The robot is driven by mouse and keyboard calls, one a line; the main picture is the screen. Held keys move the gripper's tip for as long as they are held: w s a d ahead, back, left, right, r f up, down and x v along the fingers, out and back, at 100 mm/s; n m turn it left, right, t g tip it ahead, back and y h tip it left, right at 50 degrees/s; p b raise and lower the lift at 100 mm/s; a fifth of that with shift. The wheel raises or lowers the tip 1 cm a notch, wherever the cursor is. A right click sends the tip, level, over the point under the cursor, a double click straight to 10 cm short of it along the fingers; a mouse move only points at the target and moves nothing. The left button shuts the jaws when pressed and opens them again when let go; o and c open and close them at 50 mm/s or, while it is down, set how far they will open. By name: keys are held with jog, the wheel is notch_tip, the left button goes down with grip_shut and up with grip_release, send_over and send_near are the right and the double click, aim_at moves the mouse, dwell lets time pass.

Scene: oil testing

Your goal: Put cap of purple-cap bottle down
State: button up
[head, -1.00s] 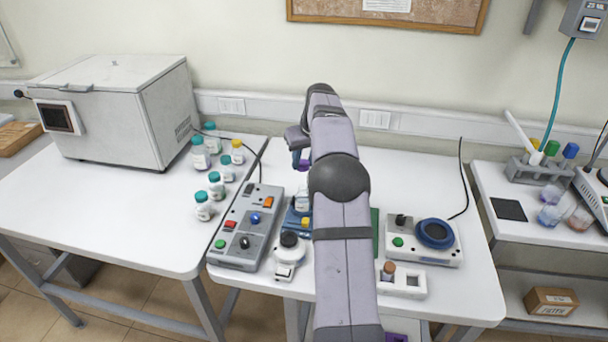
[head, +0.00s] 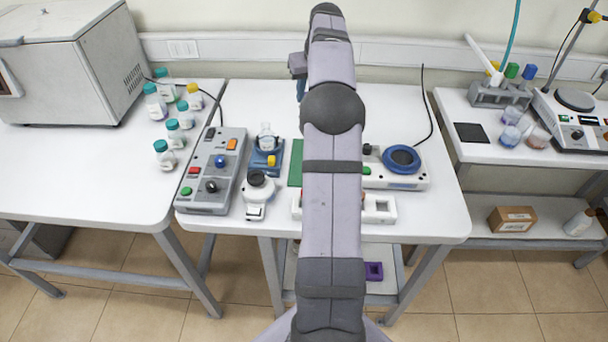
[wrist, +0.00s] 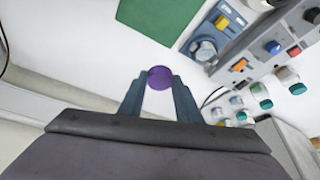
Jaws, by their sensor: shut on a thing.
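My gripper (wrist: 160,82) is shut on the purple cap (wrist: 159,77), which shows between its fingertips in the wrist view. In the wrist view, white tabletop lies beyond the cap. A clear bottle with no cap visible (head: 266,136) stands on a small blue device (head: 267,158) with a yellow button. The bottle also shows in the wrist view (wrist: 205,50), apart from my gripper.
A green mat (head: 296,162) lies partly behind my arm. A grey control box (head: 212,172) and a small white device (head: 258,190) stand left. A blue-ringed device (head: 402,158) and a white rack (head: 379,207) stand right. Several teal-capped bottles (head: 164,153) stand on the left table.

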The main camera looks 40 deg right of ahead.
jog(key=s+f+b, duration=0.1)
jog(key=s+f, duration=0.3)
jog(key=s, duration=0.2)
jog(key=s+a+f+n+y, duration=0.1)
jog(key=a+f+n+y, duration=0.3)
jog(key=a+n, duration=0.3)
jog(key=shift+s+f+n, duration=0.15)
jog(key=shift+f+n, duration=0.05)
jog(key=shift+n, duration=2)
jog(key=shift+f+p, duration=1.7)
jog(key=shift+f, duration=3.3)
jog(key=shift+f, duration=0.15)
jog(key=o, duration=1)
